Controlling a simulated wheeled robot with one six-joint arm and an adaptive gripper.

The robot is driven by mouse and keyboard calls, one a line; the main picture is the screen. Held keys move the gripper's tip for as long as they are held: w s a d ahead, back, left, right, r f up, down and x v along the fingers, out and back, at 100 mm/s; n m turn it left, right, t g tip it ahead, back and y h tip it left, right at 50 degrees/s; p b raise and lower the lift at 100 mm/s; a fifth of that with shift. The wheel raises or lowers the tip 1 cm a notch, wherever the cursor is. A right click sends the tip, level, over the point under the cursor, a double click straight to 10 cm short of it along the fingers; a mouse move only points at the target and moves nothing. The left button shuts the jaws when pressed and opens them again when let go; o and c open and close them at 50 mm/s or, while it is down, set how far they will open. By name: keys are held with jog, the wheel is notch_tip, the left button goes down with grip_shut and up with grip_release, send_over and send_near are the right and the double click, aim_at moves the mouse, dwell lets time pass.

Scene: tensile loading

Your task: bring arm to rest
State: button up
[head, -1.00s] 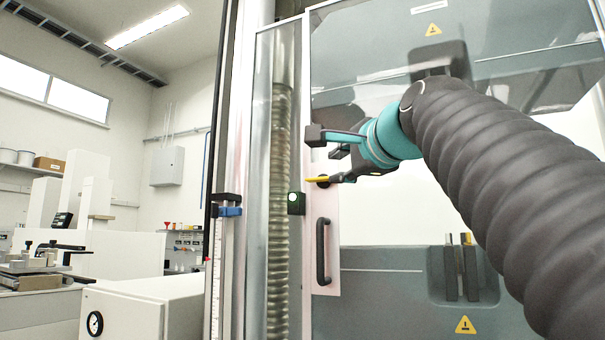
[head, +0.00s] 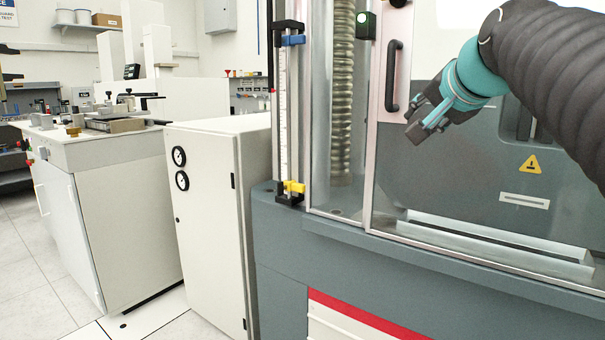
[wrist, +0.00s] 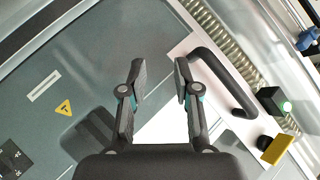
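My gripper (head: 421,118) is in front of the tensile machine's clear door in the head view, just right of the black door handle (head: 391,76). In the wrist view my gripper (wrist: 158,75) has its two fingers apart with nothing between them. The handle (wrist: 226,82) lies to the right of the fingers there, apart from them as far as I can tell. My arm reaches in from the upper right of the head view and angles down to the left.
A green-lit button (head: 364,25) sits left of the handle. A scale column with a yellow clamp (head: 293,187) stands at the machine's left. A white cabinet with gauges (head: 205,210) and a bench (head: 115,190) stand further left. Floor shows at lower left.

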jog(key=s+a+f+n+g, duration=0.1)
jog(key=s+f+n+g, duration=0.1)
jog(key=s+f, duration=0.5)
jog(key=s+a+f+n+g, duration=0.2)
jog(key=s+f, duration=0.6)
jog(key=f, duration=1)
jog(key=s+a+f+n+g, duration=0.1)
jog(key=s+f+n+g, duration=0.2)
jog(key=s+f, duration=0.4)
notch_tip(320, 180, down, 6)
jog(key=shift+s+a+n+h, duration=0.3)
jog(key=shift+s+n, duration=0.1)
jog(key=shift+n, duration=0.4)
